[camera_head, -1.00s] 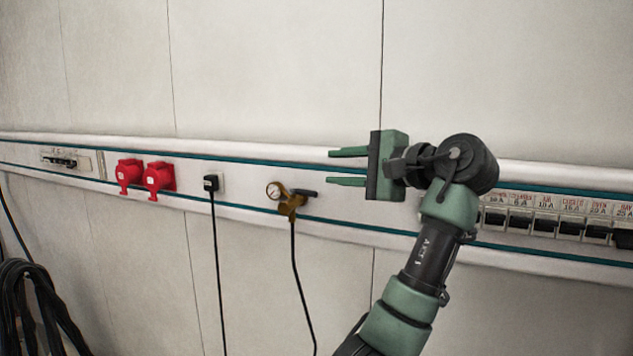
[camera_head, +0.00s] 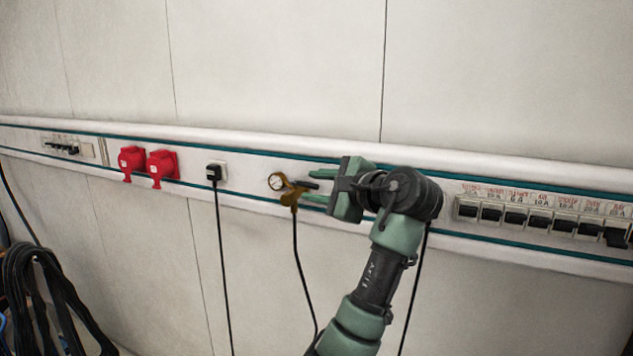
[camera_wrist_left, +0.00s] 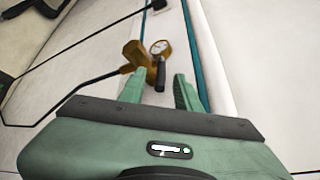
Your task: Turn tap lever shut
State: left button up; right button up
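The brass tap (camera_head: 288,195) sits on the wall rail, with a round gauge (camera_head: 277,181) at its left. Its black lever (camera_head: 302,184) points right, roughly along the rail. My left gripper (camera_head: 308,185) comes from the right, its green fingers open and pointing left at the tap. In the left wrist view the lever (camera_wrist_left: 161,74) lies in the gap between the fingertips (camera_wrist_left: 158,84), with space on both sides. I see no clear contact. The brass tap body (camera_wrist_left: 137,56) is just beyond the fingertips. My right gripper is not in view.
Left of the tap are a black plug (camera_head: 214,173) and red sockets (camera_head: 161,165). A breaker row (camera_head: 540,218) is right of my arm. A black hose (camera_head: 300,255) hangs from the tap. Coiled cable (camera_head: 45,290) hangs at lower left. The wall above is bare.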

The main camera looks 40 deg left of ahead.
pick_arm(q)
grip_shut()
jog(key=shift+w, duration=0.1)
jog(key=shift+w+n+g, duration=0.3)
jog(key=shift+n+g, duration=0.3)
jog(key=shift+g, duration=0.3)
jog(key=shift+w+n+g, duration=0.25)
jog(key=shift+n+g, duration=0.35)
jog(key=shift+g, duration=0.3)
grip_release()
